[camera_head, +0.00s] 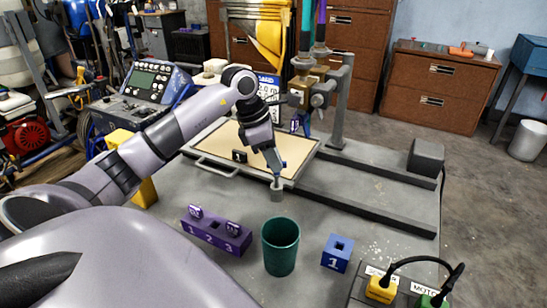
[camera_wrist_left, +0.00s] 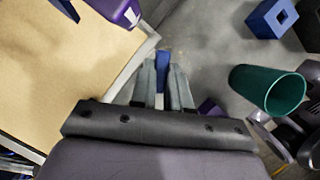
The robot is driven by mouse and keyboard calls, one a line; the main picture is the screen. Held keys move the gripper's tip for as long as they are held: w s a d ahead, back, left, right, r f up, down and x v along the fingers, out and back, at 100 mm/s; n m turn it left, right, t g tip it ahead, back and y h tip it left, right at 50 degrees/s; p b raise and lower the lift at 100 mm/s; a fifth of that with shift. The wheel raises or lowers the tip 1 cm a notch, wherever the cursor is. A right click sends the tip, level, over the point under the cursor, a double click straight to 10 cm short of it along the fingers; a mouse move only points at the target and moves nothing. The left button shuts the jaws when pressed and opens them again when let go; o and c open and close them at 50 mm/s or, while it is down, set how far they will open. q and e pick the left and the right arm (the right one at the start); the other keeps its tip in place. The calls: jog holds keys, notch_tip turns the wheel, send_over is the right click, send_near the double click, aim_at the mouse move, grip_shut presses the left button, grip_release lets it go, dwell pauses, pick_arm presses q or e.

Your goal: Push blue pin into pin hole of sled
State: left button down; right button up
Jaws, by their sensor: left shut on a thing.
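My left gripper (camera_head: 281,170) points down at the near right corner of the framed tan board (camera_head: 215,150), which looks like the sled. It is shut on the blue pin (camera_wrist_left: 162,66), which shows between the fingers in the left wrist view (camera_wrist_left: 163,85). In the head view only a small blue bit of the pin shows at the fingertips. A short grey cylinder (camera_head: 277,191) stands right below the fingertips, probably the pin hole. Whether the pin is in it, I cannot tell. My right gripper is not in view.
A striping head (camera_head: 308,85) on a post stands behind the board. Dark rails (camera_head: 370,205) run right. A switch box sits front right.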

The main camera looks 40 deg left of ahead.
pick_arm(q)
jog(key=shift+f+b, duration=1.25)
jog(key=shift+f, duration=0.5)
dwell(0.3)
jog(key=c, duration=0.7)
grip_release()
jog(key=p+v, duration=0.4)
jog(key=v, duration=0.3)
dwell(1.0)
